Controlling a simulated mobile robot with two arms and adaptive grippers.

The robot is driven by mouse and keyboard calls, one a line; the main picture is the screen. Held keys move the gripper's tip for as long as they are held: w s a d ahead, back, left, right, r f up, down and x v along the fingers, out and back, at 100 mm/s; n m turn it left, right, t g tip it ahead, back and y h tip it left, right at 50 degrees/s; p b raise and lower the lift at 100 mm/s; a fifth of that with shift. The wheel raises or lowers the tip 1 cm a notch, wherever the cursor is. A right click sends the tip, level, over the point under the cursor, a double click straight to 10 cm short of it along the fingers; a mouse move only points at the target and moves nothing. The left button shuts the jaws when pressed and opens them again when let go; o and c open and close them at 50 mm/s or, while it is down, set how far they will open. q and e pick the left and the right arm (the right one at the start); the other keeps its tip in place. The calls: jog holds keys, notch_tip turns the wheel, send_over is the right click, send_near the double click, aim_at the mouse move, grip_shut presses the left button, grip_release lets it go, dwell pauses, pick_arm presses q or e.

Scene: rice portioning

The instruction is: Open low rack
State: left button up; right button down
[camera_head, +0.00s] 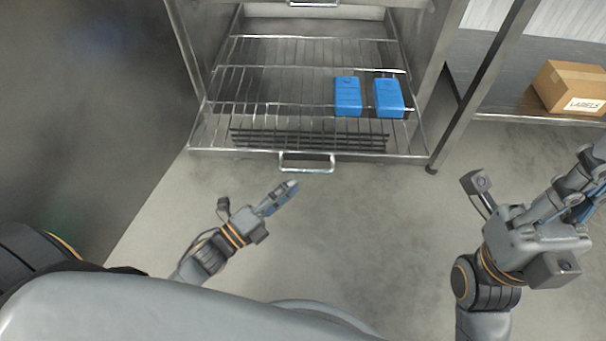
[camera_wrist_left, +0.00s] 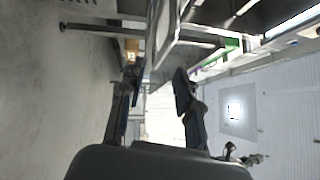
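The low rack (camera_head: 222,151) is a wire shelf with a metal front frame, pulled out of the steel cabinet in the head view. Its bar handle (camera_head: 307,169) is at the middle of the front edge. Two blue packs, a left one (camera_head: 348,96) and a right one (camera_head: 388,98), lie on the rack's right half. My left gripper (camera_head: 285,192) is just below the handle in the picture, apart from it. In the left wrist view its fingers (camera_wrist_left: 158,80) are spread with nothing between them. My right gripper (camera_head: 590,175) is at the right edge, far from the rack, fingers partly cut off.
Another handle (camera_head: 312,3) shows above at the top edge. A cardboard box (camera_head: 572,88) labelled "LABELS" sits on a steel shelf at right. A table leg (camera_head: 460,125) stands beside the rack's right corner. A dark panel (camera_head: 90,110) is at left. Floor in front is clear.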

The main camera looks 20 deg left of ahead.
pick_arm(q)
jog(key=v, duration=0.5)
dwell(0.4)
